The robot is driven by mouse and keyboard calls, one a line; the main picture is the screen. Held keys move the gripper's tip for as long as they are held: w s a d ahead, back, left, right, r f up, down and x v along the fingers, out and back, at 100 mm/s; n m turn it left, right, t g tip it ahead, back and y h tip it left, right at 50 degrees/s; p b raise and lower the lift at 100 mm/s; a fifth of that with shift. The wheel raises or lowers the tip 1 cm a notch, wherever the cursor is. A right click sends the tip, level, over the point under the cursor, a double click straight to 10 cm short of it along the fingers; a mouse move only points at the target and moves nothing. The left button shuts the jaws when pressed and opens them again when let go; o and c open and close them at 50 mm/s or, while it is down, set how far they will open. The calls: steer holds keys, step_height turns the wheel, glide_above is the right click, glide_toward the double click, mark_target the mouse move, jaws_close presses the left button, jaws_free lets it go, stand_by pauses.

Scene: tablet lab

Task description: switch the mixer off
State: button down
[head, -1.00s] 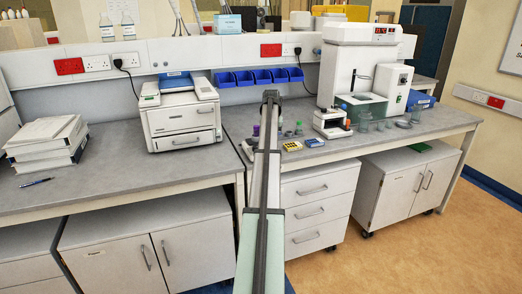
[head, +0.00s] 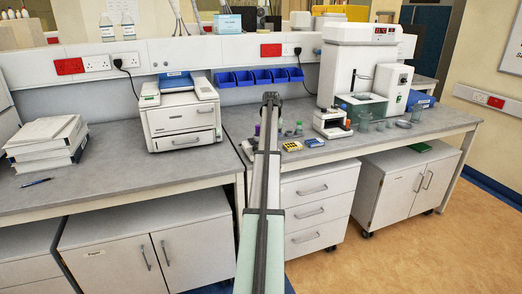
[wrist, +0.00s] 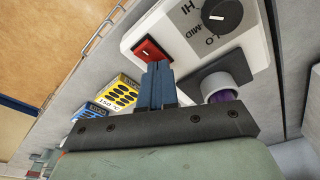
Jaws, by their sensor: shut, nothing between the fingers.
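The mixer (wrist: 255,52) fills the upper part of the wrist view. It is a white body with a black dial (wrist: 222,14) on a grey panel marked LO, MID and HI. A red rocker switch (wrist: 152,49) sits beside the dial; which side is pressed I cannot tell. A tube with purple in it (wrist: 222,92) stands at the dark pad. My gripper (wrist: 158,68) is shut and empty, its blue fingertips at the switch's lower edge. Whether they touch it is unclear. In the head view my arm hides the gripper and most of the mixer.
A yellow box with dark ovals (wrist: 118,94) and a blue box (wrist: 90,112) lie close to the left of my fingers. The bench edge is just beyond them. In the head view a printer (head: 180,112) stands left of my arm and a large white instrument (head: 350,60) stands right.

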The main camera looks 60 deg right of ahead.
step_height(320, 180, up, 7)
stand_by(0.9)
stand_by(0.4)
